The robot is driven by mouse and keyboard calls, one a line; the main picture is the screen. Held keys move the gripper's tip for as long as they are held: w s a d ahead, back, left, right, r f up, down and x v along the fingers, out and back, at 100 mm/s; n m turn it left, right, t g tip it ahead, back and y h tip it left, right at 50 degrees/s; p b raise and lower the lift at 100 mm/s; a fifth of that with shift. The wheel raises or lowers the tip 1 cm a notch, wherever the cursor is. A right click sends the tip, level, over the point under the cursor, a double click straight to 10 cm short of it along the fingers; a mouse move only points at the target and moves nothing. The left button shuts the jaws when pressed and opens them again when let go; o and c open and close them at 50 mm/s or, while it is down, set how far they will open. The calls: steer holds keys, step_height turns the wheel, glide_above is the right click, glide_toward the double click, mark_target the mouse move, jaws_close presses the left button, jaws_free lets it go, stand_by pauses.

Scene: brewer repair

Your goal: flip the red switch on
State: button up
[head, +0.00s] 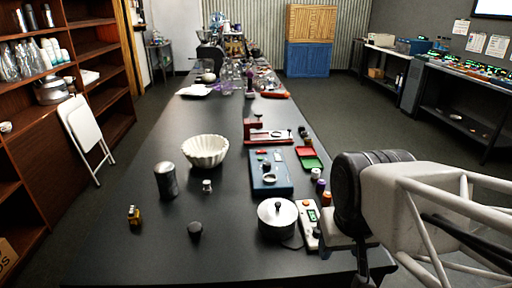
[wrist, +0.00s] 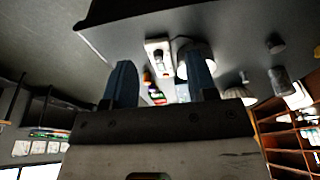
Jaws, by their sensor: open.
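A white panel (head: 309,226) with a small green display and an orange-red spot lies near the table's front right edge. A blue panel (head: 270,174) with a small red part on its far end lies behind it. I cannot tell for sure which red part is the switch, or its position. In the wrist view, my gripper (wrist: 162,78) has its two fingers wide apart with nothing between them. The white panel (wrist: 157,47) shows beyond the fingertips, apart from them. In the head view my arm is at the right, beside the white panel; its fingertips are not clear.
A lidded metal pot (head: 277,217) stands close left of the white panel. Small bottles (head: 318,184) and red and green trays (head: 308,158) are behind it. A white fluted bowl (head: 205,151), a metal can (head: 166,181) and a black knob (head: 195,230) stand left. The front left table is mostly clear.

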steer(key=shift+w+r, duration=0.1)
steer(key=c, duration=0.4)
steer(key=shift+w+r, duration=0.3)
steer(key=shift+w, duration=0.2)
jaws_close()
steer(key=w+a+r+m, duration=0.1)
steer(key=w+r+m, duration=0.2)
steer(key=w, duration=0.7)
steer(key=w+a+r+m+g, duration=0.1)
steer(key=w+r+m, duration=0.15)
steer(key=w, duration=0.85)
steer(key=w+a+r+m, duration=0.1)
steer(key=w+r+m, duration=0.2)
steer(key=w, duration=0.7)
steer(key=w+a+f+m, duration=0.1)
steer(key=w+f+m, duration=0.2)
steer(key=w, duration=0.7)
steer(key=w+a+f+m+g, duration=0.1)
steer(key=w+a+f+m, duration=0.1)
steer(key=w, duration=0.9)
steer(key=w+a+f+m+h, duration=0.1)
steer(key=w+f+m, duration=0.3)
steer(key=w, duration=0.6)
steer(key=shift+w+a+f+g, duration=0.3)
steer(key=shift+a+f, duration=0.05)
steer(key=shift+a, duration=0.4)
